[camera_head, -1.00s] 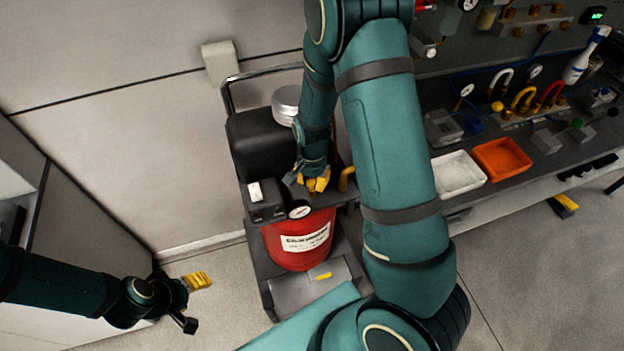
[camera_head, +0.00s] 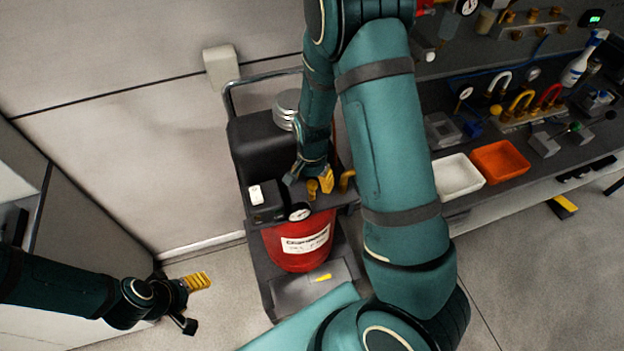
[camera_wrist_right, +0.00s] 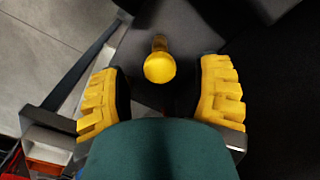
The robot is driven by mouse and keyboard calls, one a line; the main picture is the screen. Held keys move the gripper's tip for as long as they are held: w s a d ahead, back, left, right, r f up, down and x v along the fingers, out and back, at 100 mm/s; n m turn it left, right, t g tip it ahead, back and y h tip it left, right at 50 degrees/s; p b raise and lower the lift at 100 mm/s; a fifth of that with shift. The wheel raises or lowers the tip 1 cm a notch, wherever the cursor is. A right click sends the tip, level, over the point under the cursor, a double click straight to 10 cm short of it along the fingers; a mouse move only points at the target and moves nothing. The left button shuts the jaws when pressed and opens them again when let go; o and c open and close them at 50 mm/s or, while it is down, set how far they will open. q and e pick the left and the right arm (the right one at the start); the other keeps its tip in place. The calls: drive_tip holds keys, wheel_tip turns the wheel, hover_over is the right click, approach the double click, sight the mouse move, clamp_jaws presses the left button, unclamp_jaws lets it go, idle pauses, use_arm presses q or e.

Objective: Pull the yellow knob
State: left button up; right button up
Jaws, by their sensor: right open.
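The yellow knob (camera_wrist_right: 159,68) is round and sits on a dark surface in the right wrist view, between and a little beyond the yellow-padded fingers of my right gripper (camera_wrist_right: 160,92). These fingers are open with clear gaps to the knob on both sides. In the head view the knob (camera_head: 312,188) shows small on the dark cart top, just beside the right finger of my right gripper (camera_head: 309,180). My left gripper (camera_head: 194,303) hangs at the lower left, its fingers apart and empty, far from the knob.
The cart carries a red canister (camera_head: 300,245), a black box (camera_head: 264,203) and a gauge (camera_head: 299,212). A yellow bent handle (camera_head: 347,180) stands close right of my right gripper. The bench at right holds a white tray (camera_head: 459,178) and an orange tray (camera_head: 501,161).

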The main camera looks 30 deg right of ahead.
sight(312, 183)
wheel_tip(312, 183, up, 12)
idle(0.5)
idle(0.4)
